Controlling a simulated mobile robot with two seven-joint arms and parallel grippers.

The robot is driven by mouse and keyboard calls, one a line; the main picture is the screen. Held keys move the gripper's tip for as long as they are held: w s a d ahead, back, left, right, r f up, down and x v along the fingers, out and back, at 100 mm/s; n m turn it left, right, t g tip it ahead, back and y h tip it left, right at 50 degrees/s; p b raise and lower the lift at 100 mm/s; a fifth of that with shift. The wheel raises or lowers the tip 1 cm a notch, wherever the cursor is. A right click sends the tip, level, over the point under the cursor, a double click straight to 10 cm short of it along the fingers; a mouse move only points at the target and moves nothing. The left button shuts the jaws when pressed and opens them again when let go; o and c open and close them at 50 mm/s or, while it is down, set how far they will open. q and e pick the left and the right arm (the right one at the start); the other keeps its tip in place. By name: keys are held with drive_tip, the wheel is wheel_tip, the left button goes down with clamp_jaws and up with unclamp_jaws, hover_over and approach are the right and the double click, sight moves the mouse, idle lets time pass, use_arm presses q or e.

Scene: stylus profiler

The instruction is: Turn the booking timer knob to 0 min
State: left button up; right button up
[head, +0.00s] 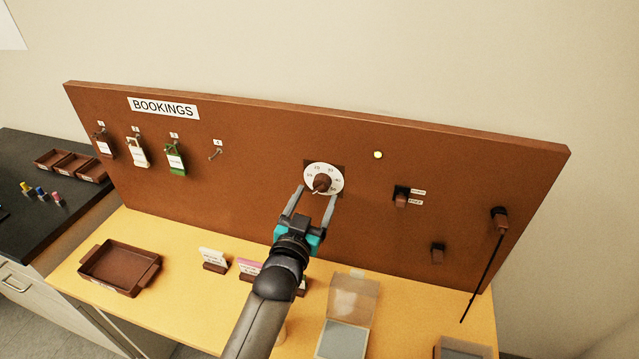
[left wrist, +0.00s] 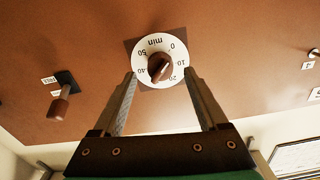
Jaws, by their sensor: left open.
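The booking timer knob (head: 321,184) is a brown knob on a round white dial (head: 334,172), mounted on the upright brown board. In the left wrist view the knob (left wrist: 159,67) shows a ridge slanting from lower left to upper right, with 0 at the dial's upper right; I cannot tell which number it marks. My left gripper (head: 317,192) is open and empty. Its fingertips are at the dial's lower edge in the head view; in the left wrist view the fingers (left wrist: 160,73) are on either side of the knob, with gaps. My right gripper is not in view.
The board (head: 260,145) carries padlocks on hooks (head: 175,160) at left and a switch (head: 401,197) right of the dial. A cable hangs from a brown holder (head: 500,220). A brown tray (head: 120,268) and a clear-lidded box (head: 348,312) stand on the table below.

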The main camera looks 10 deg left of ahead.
use_arm(q)
drive_tip(key=s+p, duration=0.3)
drive_tip(key=s, duration=0.3)
drive_tip(key=shift+s+a, duration=0.1)
drive_tip(key=s+b, duration=0.1)
drive_tip(key=s, duration=1.4)
drive_tip(key=shift+a, duration=0.25)
